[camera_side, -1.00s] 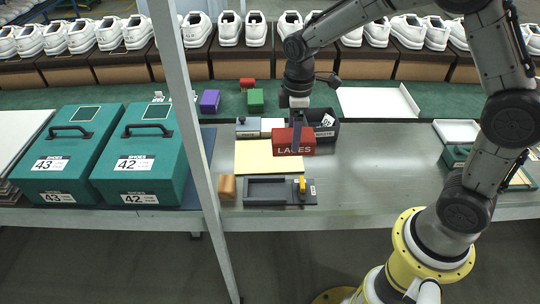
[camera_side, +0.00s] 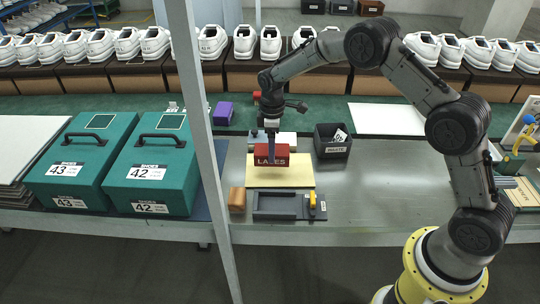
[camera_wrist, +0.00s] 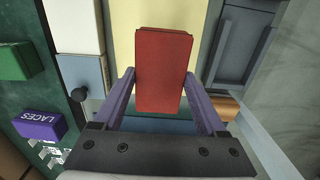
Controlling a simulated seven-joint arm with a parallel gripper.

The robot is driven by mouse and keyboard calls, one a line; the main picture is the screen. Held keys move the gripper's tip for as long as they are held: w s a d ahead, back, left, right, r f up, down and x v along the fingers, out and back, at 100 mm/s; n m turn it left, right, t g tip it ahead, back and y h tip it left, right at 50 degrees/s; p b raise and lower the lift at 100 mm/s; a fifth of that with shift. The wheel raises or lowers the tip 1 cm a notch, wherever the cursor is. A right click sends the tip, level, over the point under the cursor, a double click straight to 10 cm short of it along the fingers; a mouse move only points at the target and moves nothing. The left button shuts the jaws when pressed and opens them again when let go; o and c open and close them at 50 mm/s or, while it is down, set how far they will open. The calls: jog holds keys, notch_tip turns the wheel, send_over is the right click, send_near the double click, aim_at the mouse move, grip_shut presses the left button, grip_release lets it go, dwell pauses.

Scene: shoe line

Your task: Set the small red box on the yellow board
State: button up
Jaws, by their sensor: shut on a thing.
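My gripper (camera_side: 271,148) is shut on the small red box (camera_side: 272,157), which is marked LACES. The box is upright over the back left part of the yellow board (camera_side: 292,179) in the side view. I cannot tell whether its underside touches the board. In the wrist view the red box (camera_wrist: 163,70) sits between the two fingers of my gripper (camera_wrist: 161,85), with the yellow board (camera_wrist: 185,14) beyond it. The box hides part of the board.
A dark waste bin (camera_side: 332,150) stands right of the board. A grey tray (camera_side: 275,206) lies in front, with a brown block (camera_side: 237,199) at its left. Teal shoe boxes (camera_side: 155,172) stand left.

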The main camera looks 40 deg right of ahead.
jog(key=shift+w+f, duration=0.5)
jog(key=shift+f, duration=1.5)
jog(key=shift+f, duration=0.15)
jog(key=o, duration=1.4)
